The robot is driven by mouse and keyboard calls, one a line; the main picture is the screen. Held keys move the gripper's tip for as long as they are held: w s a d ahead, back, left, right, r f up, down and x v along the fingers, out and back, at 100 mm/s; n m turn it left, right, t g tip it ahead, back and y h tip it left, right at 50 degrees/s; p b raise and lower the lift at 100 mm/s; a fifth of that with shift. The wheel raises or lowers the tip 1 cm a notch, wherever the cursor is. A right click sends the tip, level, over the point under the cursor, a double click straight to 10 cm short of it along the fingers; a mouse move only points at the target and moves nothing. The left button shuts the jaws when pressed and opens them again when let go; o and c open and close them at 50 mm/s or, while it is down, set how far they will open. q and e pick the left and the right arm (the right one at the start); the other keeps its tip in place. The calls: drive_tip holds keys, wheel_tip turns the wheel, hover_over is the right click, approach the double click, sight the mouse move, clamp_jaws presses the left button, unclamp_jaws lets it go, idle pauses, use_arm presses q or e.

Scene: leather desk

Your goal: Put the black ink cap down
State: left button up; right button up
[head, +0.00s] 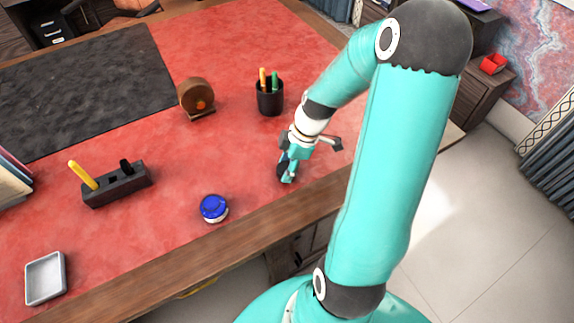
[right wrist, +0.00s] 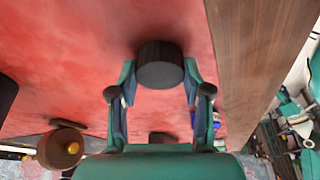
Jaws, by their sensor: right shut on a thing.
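The black ink cap (right wrist: 160,66) is a short dark cylinder between the two fingertips of my right gripper (right wrist: 160,82) in the right wrist view. The gripper is shut on it. In the head view my right gripper (head: 287,172) is over the red desk top, near its front edge, with the dark cap (head: 282,172) partly hidden by the fingers. I cannot tell whether the cap touches the desk. A round blue-topped jar (head: 213,208) with a pale base stands to the left of the gripper. My left gripper is not in view.
A black pen cup (head: 270,99) and a round wooden object (head: 197,98) stand behind the gripper. A dark pen stand (head: 117,187), a pale tray (head: 45,278) and a dark mat (head: 90,85) are to the left. Red desk top (head: 235,160) is clear around the gripper.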

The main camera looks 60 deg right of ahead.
drive_tip(key=shift+f, duration=0.2)
drive_tip(key=o, duration=1.1)
drive_tip(key=shift+r, duration=0.1)
drive_tip(key=v, duration=1.2)
drive_tip(key=shift+r, duration=0.1)
